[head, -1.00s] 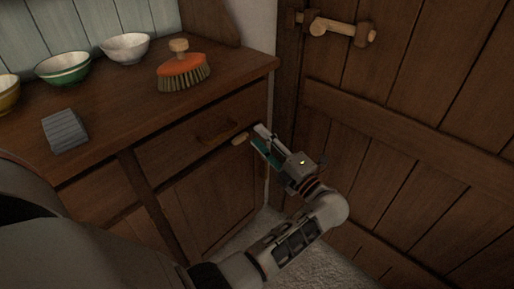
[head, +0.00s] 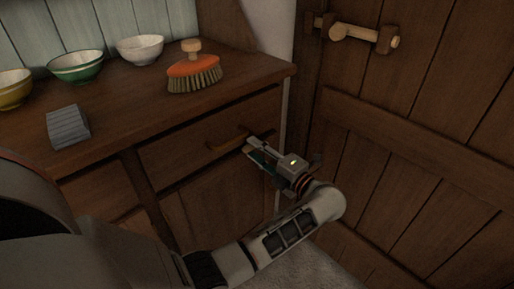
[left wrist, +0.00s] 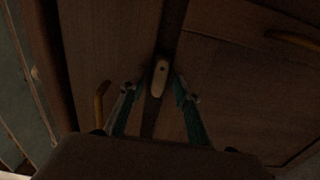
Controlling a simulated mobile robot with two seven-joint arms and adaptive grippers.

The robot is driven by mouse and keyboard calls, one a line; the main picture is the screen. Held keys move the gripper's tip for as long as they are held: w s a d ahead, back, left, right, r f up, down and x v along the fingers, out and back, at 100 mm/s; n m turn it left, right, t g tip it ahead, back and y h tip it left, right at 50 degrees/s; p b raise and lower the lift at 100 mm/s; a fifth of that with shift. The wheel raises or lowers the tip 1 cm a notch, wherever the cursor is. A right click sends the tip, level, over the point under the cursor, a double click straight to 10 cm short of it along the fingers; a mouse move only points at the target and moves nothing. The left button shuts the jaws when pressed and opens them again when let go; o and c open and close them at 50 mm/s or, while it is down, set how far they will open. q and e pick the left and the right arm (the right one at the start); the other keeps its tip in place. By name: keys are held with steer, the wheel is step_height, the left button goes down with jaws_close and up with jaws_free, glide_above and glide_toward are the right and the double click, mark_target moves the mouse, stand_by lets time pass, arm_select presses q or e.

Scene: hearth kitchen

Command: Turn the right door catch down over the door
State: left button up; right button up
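The right door catch, a small pale wooden bar (left wrist: 160,77) with a dark screw near one end, shows in the left wrist view. It lies along the dark strip between two wooden panels, not across either panel. My left gripper (left wrist: 153,90) is open, with one teal-padded finger on each side of the catch and a gap to each. In the head view, my left gripper (head: 252,149) is at the cabinet front, just below the drawer (head: 215,135); it mostly hides the catch there. The cabinet door (head: 215,205) is below and looks shut. My right gripper is not in view.
A drawer handle (head: 228,138) sticks out close to my left fingers. Bowls (head: 75,67), an orange brush (head: 194,70) and a grey block (head: 68,126) stand on the counter. A plank door (head: 410,120) with a wooden latch (head: 355,33) is close on the right.

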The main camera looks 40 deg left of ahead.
arm_select(q)
jaws_close()
